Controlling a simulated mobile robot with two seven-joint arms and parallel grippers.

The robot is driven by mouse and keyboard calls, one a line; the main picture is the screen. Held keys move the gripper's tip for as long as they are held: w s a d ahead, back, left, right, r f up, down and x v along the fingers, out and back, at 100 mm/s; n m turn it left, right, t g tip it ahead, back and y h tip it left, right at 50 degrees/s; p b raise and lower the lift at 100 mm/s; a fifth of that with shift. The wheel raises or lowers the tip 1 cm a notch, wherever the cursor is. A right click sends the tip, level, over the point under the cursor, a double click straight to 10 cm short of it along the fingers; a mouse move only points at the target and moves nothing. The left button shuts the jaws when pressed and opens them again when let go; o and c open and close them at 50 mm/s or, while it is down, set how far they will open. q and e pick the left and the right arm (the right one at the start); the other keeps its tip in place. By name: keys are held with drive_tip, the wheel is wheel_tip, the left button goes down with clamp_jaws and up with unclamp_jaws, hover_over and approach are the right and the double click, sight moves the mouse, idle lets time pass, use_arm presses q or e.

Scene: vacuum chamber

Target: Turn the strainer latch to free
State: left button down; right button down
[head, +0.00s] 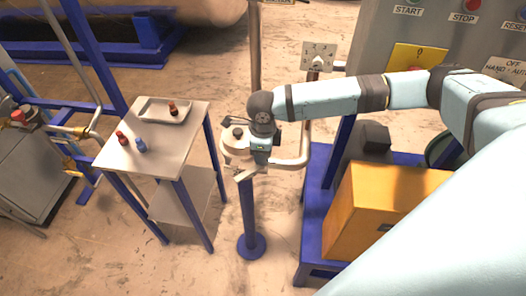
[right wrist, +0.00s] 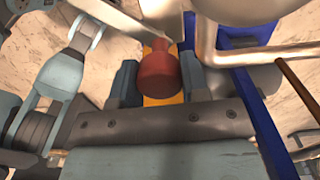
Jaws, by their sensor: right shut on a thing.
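The strainer (head: 236,147) is a pale metal body with a dark knob on its lid, set on a blue post in the middle of the head view. Its rounded metal underside (right wrist: 240,8) shows at the top of the right wrist view. A red latch grip (right wrist: 158,75) sits between the fingers of my right gripper (right wrist: 158,84), which is shut on it. In the head view my right gripper (head: 260,155) is at the strainer's right side and hides the latch. My left gripper is not in view.
A small table (head: 165,160) at left holds a tray (head: 160,111) and small red and blue bottles. A pale pipe (head: 299,160) bends away right of the strainer. An orange box (head: 375,215) stands on a blue frame at right. The floor between table and post is clear.

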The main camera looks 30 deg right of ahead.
drive_tip(key=shift+r, duration=0.1)
drive_tip(key=c, duration=0.6)
unclamp_jaws()
wheel_tip(320, 180, up, 14)
drive_tip(key=shift+f+b, duration=0.15)
drive_tip(key=shift+b, duration=0.55)
drive_tip(key=shift+c, duration=0.3)
